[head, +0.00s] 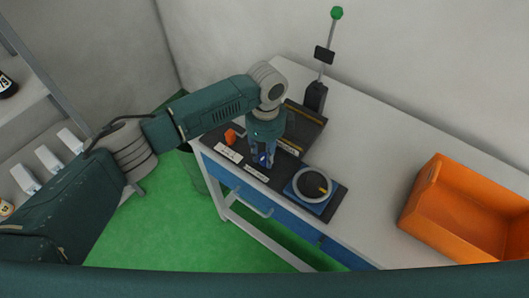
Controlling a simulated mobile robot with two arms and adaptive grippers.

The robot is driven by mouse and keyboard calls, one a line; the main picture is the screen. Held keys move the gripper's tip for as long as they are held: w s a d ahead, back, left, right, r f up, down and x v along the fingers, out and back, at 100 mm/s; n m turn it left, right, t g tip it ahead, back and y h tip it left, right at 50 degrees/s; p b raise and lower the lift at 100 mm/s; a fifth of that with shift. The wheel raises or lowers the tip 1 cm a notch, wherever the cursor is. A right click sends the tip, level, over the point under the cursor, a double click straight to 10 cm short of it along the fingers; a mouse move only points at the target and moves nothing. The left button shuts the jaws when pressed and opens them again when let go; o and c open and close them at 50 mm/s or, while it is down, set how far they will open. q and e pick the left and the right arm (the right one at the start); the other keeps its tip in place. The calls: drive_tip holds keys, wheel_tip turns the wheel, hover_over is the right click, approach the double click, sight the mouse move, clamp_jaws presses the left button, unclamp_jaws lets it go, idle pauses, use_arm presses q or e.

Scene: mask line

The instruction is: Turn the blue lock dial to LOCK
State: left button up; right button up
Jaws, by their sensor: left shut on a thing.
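My left gripper (263,159) points down over the dark panel on the bench. It is shut on the blue lock dial (265,158). Only a small blue part of the dial shows between the fingers, so which way it is turned cannot be told. A white label (256,173) lies just in front of it, its text too small to read. My right gripper is not in view.
A round dial with a yellow pointer (312,186) on a blue base sits right of the gripper. An orange part (231,136) and another white label (228,153) are to its left. A green-topped lever (327,55) stands behind. An orange crate (415,215) is at the right.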

use_arm(q)
drive_tip(key=m, duration=0.4)
drive_tip(key=shift+r+m, duration=0.1)
drive_tip(key=shift+m, duration=0.2)
drive_tip(key=m, duration=0.4)
drive_tip(key=shift+w+m, duration=0.1)
drive_tip(key=shift+m, duration=0.2)
drive_tip(key=o, duration=1.2)
drive_tip(key=r, duration=1.2)
drive_tip(key=shift+d, duration=0.2)
